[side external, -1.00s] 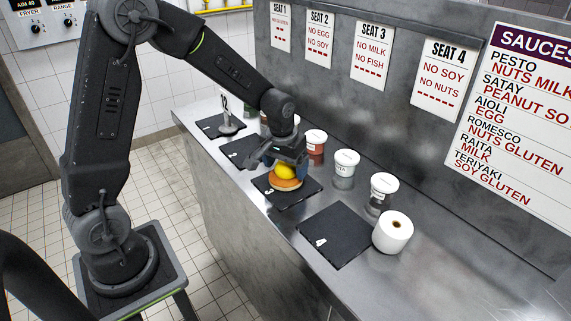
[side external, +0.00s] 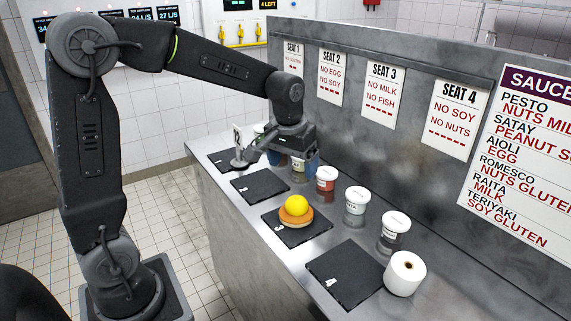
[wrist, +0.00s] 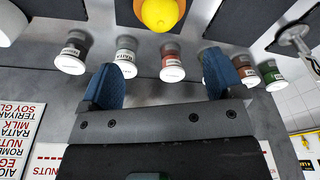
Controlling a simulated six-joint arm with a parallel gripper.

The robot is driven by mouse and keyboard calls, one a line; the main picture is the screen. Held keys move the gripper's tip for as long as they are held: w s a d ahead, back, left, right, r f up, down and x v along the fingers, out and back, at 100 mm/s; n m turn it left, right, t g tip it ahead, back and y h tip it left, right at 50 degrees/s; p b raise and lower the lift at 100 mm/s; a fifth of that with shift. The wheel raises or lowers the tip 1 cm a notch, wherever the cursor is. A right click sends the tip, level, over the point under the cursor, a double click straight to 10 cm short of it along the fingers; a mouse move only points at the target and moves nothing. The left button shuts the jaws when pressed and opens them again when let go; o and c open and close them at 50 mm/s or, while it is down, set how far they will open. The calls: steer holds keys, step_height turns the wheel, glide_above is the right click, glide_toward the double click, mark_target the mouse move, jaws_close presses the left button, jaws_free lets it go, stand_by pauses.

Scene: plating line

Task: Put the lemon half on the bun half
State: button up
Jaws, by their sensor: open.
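The yellow lemon half (side external: 296,203) rests on top of the orange-brown bun half (side external: 296,217), which sits on the black slate marked 3 (side external: 311,237). In the wrist view the lemon half (wrist: 160,14) shows at the top edge, with a little of the bun half (wrist: 181,6) beside it. My gripper (side external: 296,168) is up and behind the bun, clear of the lemon half. In the wrist view its two blue fingers stand wide apart with nothing between them.
White-lidded sauce tubs (side external: 355,205) line the back of the steel counter, some close by my gripper. A white paper roll (side external: 405,274) stands beside the front slate (side external: 345,273). A metal stand (side external: 239,155) is at the far slate. Seat signs (side external: 384,90) hang on the wall.

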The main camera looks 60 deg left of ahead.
steer(key=s+d+r+m+t, duration=0.2)
steer(key=s+d, duration=0.1)
steer(key=s, duration=0.6)
steer(key=s+d+r+m+t, duration=0.2)
steer(key=s+d, duration=0.2)
steer(key=s, duration=0.5)
steer(key=shift+s+h, duration=0.3)
steer(key=shift+s, duration=0.1)
